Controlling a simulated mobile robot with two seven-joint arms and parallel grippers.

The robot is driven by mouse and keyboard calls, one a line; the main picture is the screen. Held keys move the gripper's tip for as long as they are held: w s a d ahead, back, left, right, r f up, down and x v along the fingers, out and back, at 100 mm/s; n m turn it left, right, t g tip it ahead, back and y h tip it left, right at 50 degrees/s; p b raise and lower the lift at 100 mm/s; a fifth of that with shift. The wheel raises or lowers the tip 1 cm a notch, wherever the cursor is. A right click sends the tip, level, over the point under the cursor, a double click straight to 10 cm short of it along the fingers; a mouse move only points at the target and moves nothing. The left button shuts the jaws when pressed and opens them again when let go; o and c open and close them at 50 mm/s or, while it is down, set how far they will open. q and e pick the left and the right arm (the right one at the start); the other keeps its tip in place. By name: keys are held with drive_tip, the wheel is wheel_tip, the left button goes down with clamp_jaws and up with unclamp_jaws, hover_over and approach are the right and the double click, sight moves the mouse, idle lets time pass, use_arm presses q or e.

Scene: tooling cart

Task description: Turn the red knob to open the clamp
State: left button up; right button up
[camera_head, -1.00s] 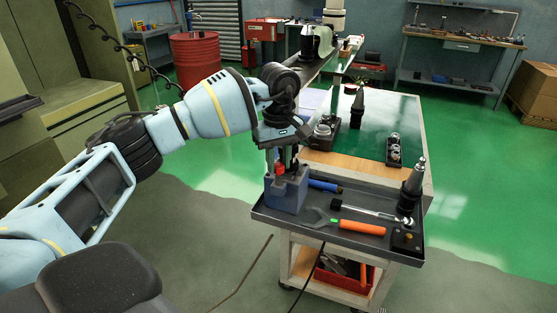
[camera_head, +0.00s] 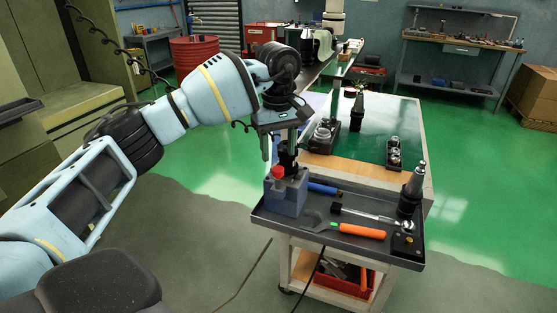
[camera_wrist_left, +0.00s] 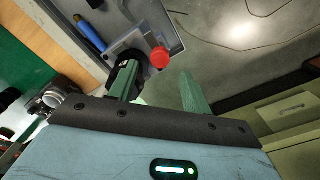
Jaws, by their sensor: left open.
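The clamp is a blue-grey block (camera_head: 287,197) on the near-left corner of the cart's grey tray. The red knob (camera_head: 277,172) is on top of its left side, with a black upright part (camera_head: 290,161) beside it. My left gripper (camera_head: 280,146) points down just above the clamp and is open. In the left wrist view the red knob (camera_wrist_left: 160,58) shows between and beyond the two green fingers (camera_wrist_left: 160,88), apart from both as far as I can see. One finger overlaps the black part in that view. My right gripper is not in view.
The tray (camera_head: 342,245) also holds an orange-handled tool (camera_head: 360,231), a wrench, a blue-handled tool (camera_head: 324,188) and a black tool holder (camera_head: 410,191) at the right. A green-topped surface (camera_head: 372,125) with more tool holders lies behind.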

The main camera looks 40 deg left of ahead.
sight(278, 168)
use_arm(q)
wheel_tip(278, 168, up, 3)
drive_tip(key=shift+f, duration=0.1)
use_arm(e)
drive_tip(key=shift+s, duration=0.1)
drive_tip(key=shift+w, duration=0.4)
